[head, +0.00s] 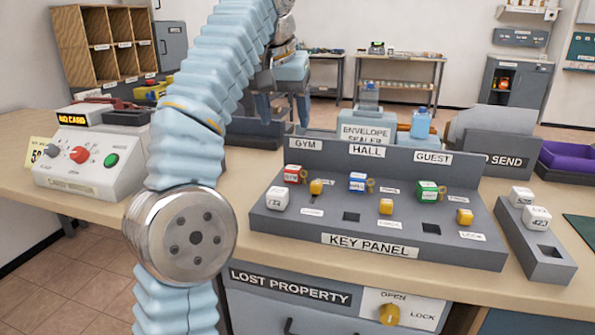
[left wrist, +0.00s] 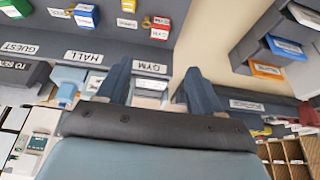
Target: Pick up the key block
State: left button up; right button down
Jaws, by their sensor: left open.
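The grey key panel (head: 382,228) stands on the counter. It bears a red block (head: 293,174) under GYM, a blue block (head: 357,182) under HALL and a green block (head: 427,190) under GUEST, each beside a small brass key. A white block (head: 277,199) sits at its left end. Two more white blocks (head: 521,197) (head: 537,217) sit in a grey tray at right. Which one is the key block I cannot tell. My left gripper (head: 287,108) is open and empty, beyond the panel. In the left wrist view its fingers (left wrist: 158,88) are apart, with the red block (left wrist: 160,29) near the top.
Yellow knobs and square openings line the panel. The envelope sealer (head: 366,134) stands behind it. The lost property drawer (head: 290,287) is below the counter. A purple tray (head: 570,160) lies far right.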

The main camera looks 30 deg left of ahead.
aim_at(293, 167)
pick_arm(q)
jog(key=x, duration=1.2)
jog(key=shift+s+d+f, duration=0.15)
jog(key=shift+f, duration=0.3)
jog(key=c, duration=1.1)
